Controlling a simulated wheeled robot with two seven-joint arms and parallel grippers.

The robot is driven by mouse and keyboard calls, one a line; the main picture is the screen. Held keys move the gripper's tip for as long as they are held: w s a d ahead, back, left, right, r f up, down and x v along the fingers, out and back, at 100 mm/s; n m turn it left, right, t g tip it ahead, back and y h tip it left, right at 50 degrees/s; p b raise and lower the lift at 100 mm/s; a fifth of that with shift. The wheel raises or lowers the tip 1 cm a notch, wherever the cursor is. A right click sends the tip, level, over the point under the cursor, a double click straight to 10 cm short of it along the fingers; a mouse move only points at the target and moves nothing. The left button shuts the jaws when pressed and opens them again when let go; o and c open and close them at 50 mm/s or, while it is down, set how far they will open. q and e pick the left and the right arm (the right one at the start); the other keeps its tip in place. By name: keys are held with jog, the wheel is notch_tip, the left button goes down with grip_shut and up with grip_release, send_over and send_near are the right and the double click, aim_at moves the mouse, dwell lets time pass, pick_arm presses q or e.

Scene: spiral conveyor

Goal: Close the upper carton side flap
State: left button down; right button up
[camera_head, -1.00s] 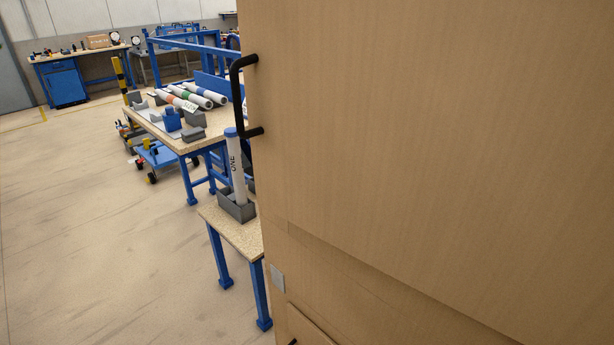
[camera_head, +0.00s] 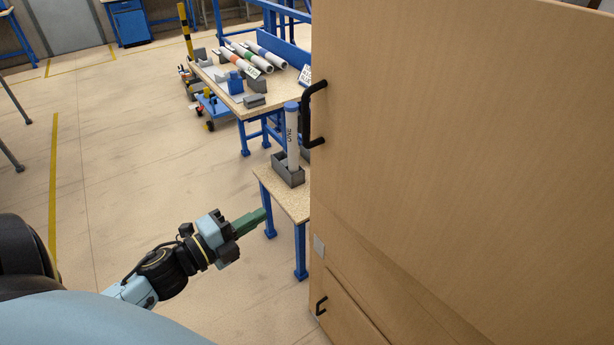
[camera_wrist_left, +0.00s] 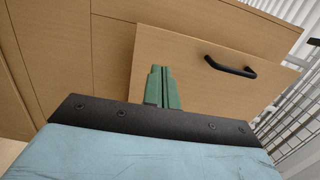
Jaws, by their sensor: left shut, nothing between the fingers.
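A large brown carton panel (camera_head: 450,130) with a black handle (camera_head: 314,115) on its left edge fills the right of the head view. It looks like the upper side flap, standing at an angle over the carton front below. A smaller lower panel (camera_head: 352,318) has its own black handle (camera_head: 320,306). My left gripper (camera_head: 263,214) is shut and empty, left of the carton and apart from both handles. In the left wrist view its green fingers (camera_wrist_left: 161,72) point at a brown panel (camera_wrist_left: 195,85) with a black handle (camera_wrist_left: 231,66); which flap this is, I cannot tell.
A small blue-legged table (camera_head: 284,198) with a grey holder (camera_head: 288,175) and a white tube (camera_head: 292,135) stands close to the carton's left edge. A larger workbench (camera_head: 235,105) with tubes stands behind. The floor (camera_head: 130,170) at left is open.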

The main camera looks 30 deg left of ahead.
pick_arm(q)
jog(key=p, duration=0.2)
send_near(318, 180)
jog(key=x, duration=0.5)
jog(key=shift+w, duration=0.1)
jog(key=shift+p+x, duration=0.35)
jog(key=shift+x, duration=0.5)
